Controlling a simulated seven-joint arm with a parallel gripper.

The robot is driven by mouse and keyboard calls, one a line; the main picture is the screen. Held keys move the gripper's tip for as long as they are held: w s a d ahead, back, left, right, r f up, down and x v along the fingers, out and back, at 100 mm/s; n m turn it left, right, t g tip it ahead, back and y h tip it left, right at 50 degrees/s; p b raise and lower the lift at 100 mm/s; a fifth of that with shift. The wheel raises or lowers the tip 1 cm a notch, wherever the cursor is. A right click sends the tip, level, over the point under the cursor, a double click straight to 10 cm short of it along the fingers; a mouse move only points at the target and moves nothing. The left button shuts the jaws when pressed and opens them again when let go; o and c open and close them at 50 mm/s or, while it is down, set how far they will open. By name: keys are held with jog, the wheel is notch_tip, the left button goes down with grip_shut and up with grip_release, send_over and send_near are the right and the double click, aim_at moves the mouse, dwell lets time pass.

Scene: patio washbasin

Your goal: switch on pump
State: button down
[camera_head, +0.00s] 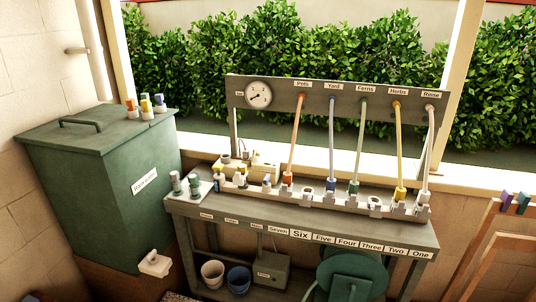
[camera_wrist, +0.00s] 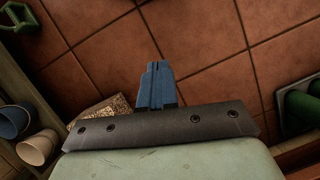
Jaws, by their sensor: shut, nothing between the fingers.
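A grey box (camera_head: 271,270) with a small label stands under the bench. Its label is too small to read, so I cannot tell if it is the pump. A row of numbered labels, Seven to One, runs along the bench front (camera_head: 330,238); a few smaller labels to their left are unreadable. Pale fittings (camera_head: 330,200) line the bench top above the labels. I cannot tell which part is the pump's switch. My gripper (camera_wrist: 157,72) shows only in the wrist view. Its blue fingers are shut and empty, above the tiled floor and apart from everything.
Coloured hoses (camera_head: 331,140) rise to a labelled back panel (camera_head: 350,103) with a round gauge (camera_head: 258,94). A green tank (camera_head: 110,185) stands left and a green hose reel (camera_head: 352,278) below the bench. Pots (camera_wrist: 38,147) sit left in the wrist view. Tiled floor (camera_wrist: 205,40) is clear.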

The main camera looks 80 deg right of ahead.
jog(key=w+d+r+m+t, duration=0.1)
jog(key=w+d+r, duration=0.4)
jog(key=d, duration=0.5)
jog(key=w+d+r+m+t, duration=0.2)
jog(key=w+d+r, duration=0.1)
jog(key=d+r, duration=0.55)
jog(key=w+d+r+m+t, duration=0.1)
jog(key=w+d+r, duration=0.35)
jog(key=d, duration=0.75)
jog(key=s+d+r+m+t+h, duration=0.1)
jog(key=s+d+r, duration=0.1)
jog(key=d+r, duration=0.8)
jog(key=s+d+r+m+t+h, duration=0.1)
jog(key=s+d+r+h, duration=0.15)
jog(key=d+r, duration=0.7)
notch_tip(320, 180, up, 22)
jog(key=m+g+h, duration=0.2)
jog(key=m+h, duration=0.1)
jog(key=m, duration=0.6)
send_over(270, 157)
jog(key=a, duration=0.6)
jog(key=x, duration=1.3)
jog(key=shift+a+f, duration=0.3)
jog(key=shift+f, duration=0.15)
